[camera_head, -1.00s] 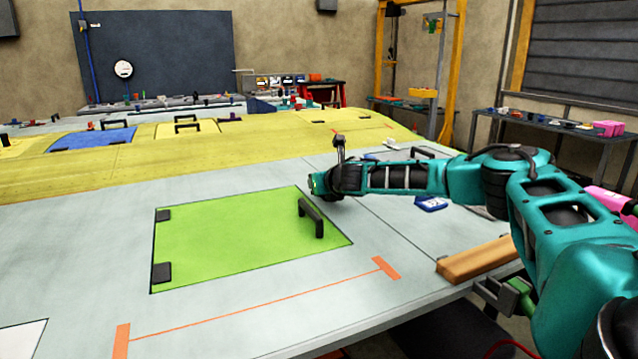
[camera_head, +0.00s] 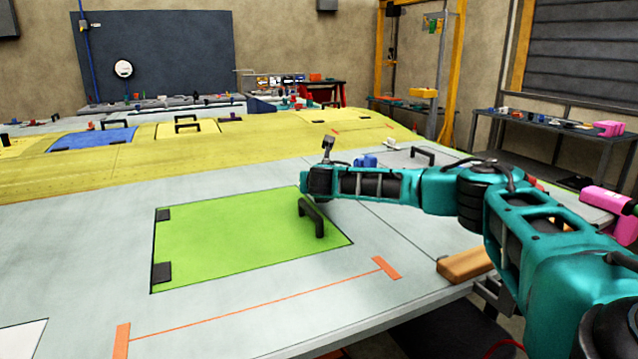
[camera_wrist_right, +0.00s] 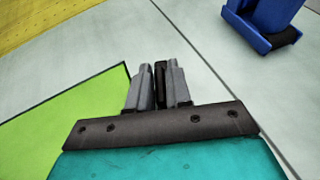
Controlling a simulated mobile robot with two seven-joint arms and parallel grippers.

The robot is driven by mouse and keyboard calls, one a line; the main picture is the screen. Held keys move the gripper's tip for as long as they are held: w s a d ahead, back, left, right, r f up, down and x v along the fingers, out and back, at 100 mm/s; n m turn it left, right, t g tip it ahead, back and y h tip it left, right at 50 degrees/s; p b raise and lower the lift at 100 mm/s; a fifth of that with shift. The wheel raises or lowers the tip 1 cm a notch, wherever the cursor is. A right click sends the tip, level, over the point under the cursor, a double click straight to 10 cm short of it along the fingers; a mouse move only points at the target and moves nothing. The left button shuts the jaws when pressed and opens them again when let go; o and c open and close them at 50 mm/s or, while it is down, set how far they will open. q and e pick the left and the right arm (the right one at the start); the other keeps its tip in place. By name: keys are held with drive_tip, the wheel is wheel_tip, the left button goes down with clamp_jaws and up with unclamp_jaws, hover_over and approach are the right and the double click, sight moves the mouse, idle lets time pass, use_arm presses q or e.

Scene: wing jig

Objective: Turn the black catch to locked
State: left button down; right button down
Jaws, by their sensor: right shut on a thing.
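The black catch (camera_wrist_right: 161,82) shows in the right wrist view as a narrow dark piece between the grey fingers of my right gripper (camera_wrist_right: 161,68). The fingers are shut on it, just off the corner of the green panel (camera_wrist_right: 75,120). In the head view the green panel (camera_head: 230,235) lies flat in the pale wing skin. My right wrist is at its far right corner, behind the black handle, and hides the catch and the fingers there. I cannot tell from the frames which way the catch is turned. My left gripper is out of view.
The black handle (camera_head: 312,217) stands up from the panel close to my right wrist. A blue object (camera_wrist_right: 262,22) lies on the skin near the gripper. A wooden block (camera_head: 465,265) sits at the table's right edge.

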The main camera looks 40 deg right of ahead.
drive_tip(key=shift+m+g+h, duration=0.7)
drive_tip(key=shift+m+h, duration=0.1)
drive_tip(key=shift+m, duration=0.1)
drive_tip(key=c, duration=1.2)
unclamp_jaws()
drive_tip(key=shift+o, duration=0.2)
drive_tip(key=shift+r, duration=0.1)
wheel_tip(320, 180, up, 20)
drive_tip(key=shift+c, duration=0.3)
